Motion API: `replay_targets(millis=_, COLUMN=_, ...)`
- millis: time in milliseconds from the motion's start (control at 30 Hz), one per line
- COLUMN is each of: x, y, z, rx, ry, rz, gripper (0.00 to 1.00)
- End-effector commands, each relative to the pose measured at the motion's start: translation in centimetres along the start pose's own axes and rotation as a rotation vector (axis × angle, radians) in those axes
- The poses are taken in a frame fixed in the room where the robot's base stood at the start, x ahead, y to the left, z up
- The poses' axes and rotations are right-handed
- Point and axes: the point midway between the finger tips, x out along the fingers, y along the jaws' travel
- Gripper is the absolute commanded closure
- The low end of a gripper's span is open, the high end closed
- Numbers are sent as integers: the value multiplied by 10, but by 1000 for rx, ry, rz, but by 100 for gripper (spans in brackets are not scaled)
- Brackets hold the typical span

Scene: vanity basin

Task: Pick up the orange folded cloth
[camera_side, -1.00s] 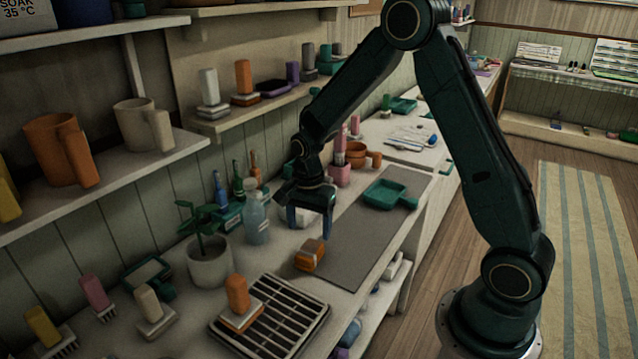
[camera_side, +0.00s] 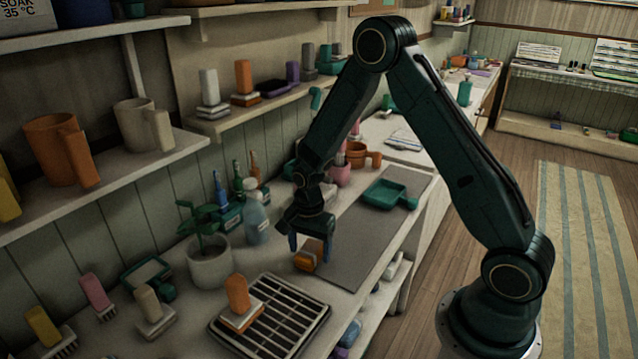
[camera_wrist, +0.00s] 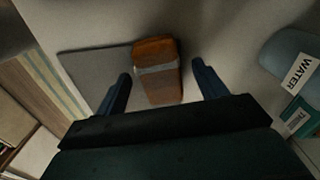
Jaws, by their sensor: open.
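The orange folded cloth (camera_side: 306,258) is a small block with a pale band around it. It lies on the counter at the left edge of the grey mat. In the wrist view the cloth (camera_wrist: 157,72) is upright in the picture, between and a little beyond my two blue fingers. My gripper (camera_side: 311,247) is open and low, right at the cloth in the side view, with a finger on either side of it. In the wrist view my gripper (camera_wrist: 160,85) holds nothing. I cannot tell whether a finger touches the cloth.
A clear bottle (camera_side: 256,215) labelled WATER stands left of my gripper, near a potted plant (camera_side: 209,258). A green tray (camera_side: 385,194) lies on the grey mat (camera_side: 345,245), which is otherwise bare.

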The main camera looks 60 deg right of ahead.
Motion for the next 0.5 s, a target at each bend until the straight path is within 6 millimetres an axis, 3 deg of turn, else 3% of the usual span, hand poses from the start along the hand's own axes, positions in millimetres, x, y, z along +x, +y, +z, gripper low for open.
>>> replay_targets(millis=167, x=9, y=0, z=0, rx=0, ry=0, rz=-1, gripper=29)
replay_targets(millis=500, x=10, y=0, z=0, rx=0, ry=0, rz=-1, gripper=29)
